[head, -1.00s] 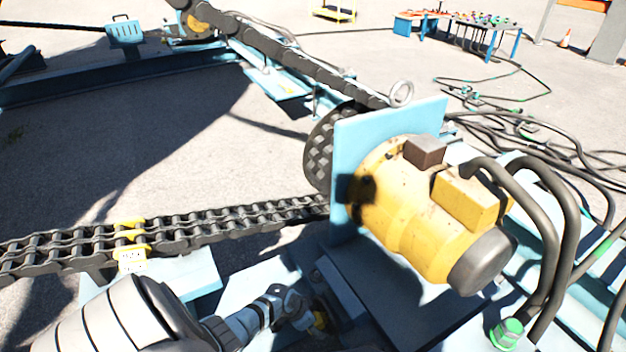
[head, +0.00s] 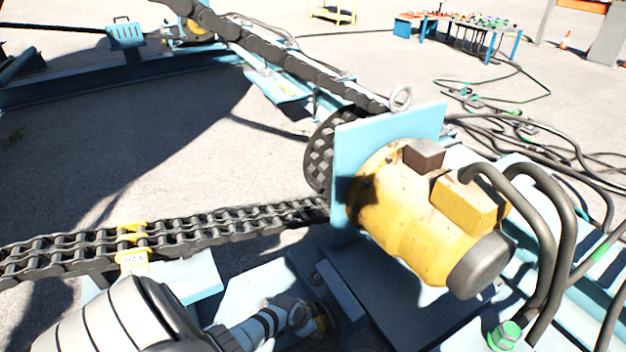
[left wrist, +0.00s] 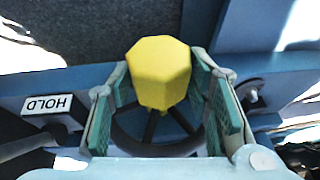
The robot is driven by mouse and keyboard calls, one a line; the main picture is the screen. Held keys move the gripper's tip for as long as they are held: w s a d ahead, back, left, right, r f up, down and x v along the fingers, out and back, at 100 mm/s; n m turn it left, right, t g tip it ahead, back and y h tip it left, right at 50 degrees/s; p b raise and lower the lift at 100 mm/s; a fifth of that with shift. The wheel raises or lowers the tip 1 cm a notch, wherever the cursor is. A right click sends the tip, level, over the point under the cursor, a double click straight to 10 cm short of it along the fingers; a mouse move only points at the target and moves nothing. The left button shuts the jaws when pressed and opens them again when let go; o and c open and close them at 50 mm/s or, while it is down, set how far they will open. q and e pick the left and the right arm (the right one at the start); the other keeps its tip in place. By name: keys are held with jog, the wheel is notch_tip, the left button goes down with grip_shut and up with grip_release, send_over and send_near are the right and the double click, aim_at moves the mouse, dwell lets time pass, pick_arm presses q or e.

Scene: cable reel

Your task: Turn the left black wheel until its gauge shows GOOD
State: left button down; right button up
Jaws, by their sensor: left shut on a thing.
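In the left wrist view, a black spoked wheel (left wrist: 163,150) sits behind a yellow faceted knob (left wrist: 158,70). The green-padded fingers of my left gripper (left wrist: 163,100) are on both sides of the knob and shut on it. A white plate reading HOLD (left wrist: 47,103) is at the left, upside down. In the head view my left gripper (head: 312,318) is low in the middle by a blue frame, with a little yellow showing at its tip. The wheel is mostly hidden there. I cannot make out a gauge showing GOOD. My right gripper is not in view.
A yellow motor (head: 415,215) on a blue plate (head: 385,130) stands just right of my left gripper. A heavy chain (head: 180,232) runs from the left to a sprocket. Thick hoses (head: 560,230) bend down at the right. A table (head: 460,27) stands far back.

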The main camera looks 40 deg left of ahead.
pick_arm(q)
jog(key=shift+s+d+r+t+y+p, duration=0.1)
jog(key=shift+d+r+t+y+p, duration=0.15)
jog(key=shift+y+p, duration=0.3)
jog(key=shift+f+y, duration=0.2)
jog(key=shift+y, duration=0.15)
jog(key=shift+f+m+t+y, duration=0.15)
jog(key=shift+m+t+y, duration=0.15)
jog(key=shift+y, duration=0.1)
jog(key=shift+f+y, duration=0.1)
jog(key=shift+y, duration=0.2)
jog(key=y+b, duration=0.1)
jog(key=b, duration=0.2)
jog(key=shift+d+m+t+y, duration=0.15)
jog(key=shift+m+t+y, duration=0.15)
jog(key=shift+t, duration=0.05)
jog(key=shift+s, duration=0.1)
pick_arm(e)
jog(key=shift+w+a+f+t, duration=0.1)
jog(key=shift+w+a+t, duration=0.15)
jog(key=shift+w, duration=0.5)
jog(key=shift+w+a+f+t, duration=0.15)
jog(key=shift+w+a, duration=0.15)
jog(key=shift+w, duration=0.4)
pick_arm(q)
jog(key=c, duration=0.8)
grip_release()
jog(key=shift+c, duration=0.2)
